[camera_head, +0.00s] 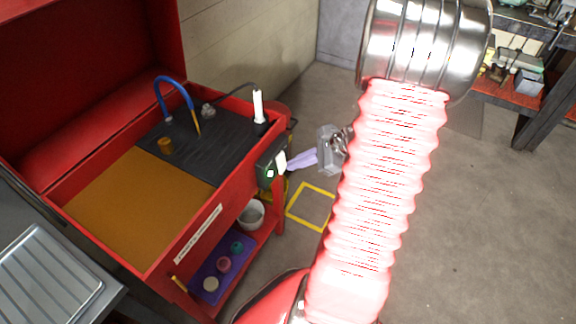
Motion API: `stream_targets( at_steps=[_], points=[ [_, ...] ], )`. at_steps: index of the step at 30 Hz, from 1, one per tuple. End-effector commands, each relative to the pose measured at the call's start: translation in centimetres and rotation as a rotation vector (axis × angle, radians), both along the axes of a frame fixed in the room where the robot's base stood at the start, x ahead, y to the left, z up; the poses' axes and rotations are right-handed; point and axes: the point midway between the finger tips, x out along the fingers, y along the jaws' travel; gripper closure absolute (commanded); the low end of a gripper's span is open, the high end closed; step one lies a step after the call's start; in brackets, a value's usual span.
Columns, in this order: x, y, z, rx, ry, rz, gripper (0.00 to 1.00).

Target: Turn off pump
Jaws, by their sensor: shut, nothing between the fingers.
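The red parts washer (190,235) stands open at the left. A dark control box (264,178) is fixed to its right front corner, with a small green button (270,174) and a pale plate on it. My gripper (291,165) shows just right of the box, with a grey body and pale lavender fingers pointing left at it. The fingers look shut and empty. Their tips are close to the pale plate; I cannot tell whether they touch it. My red ribbed arm sleeve hides the wrist behind it.
A blue hose (172,83) curves over the black basin grate (205,145), and a white lamp (258,105) stands at its right edge. A bucket (251,213) sits on the lower shelf. Floor at the right is clear. A workbench stands far right.

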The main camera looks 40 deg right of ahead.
Motion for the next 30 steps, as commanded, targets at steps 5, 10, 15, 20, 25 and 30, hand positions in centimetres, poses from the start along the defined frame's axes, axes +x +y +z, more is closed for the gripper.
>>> stream_targets(
  at_steps=[5,10,15,20,25,30],
  points=[
    [-1.9,-4.9,-3.6,0.148,0.006,-0.249,1.00],
    [-3.4,-7.9,-5.8,0.236,0.002,-0.406,1.00],
    [-3.9,-8.8,-6.4,0.263,0.000,-0.455,1.00],
    [-3.8,-8.8,-6.4,0.262,0.000,-0.454,1.00],
    [-3.7,-8.7,-6.4,0.261,0.000,-0.452,1.00],
    [-2.9,-8.4,-7.0,0.262,-0.001,-0.449,1.00]
  ],
)
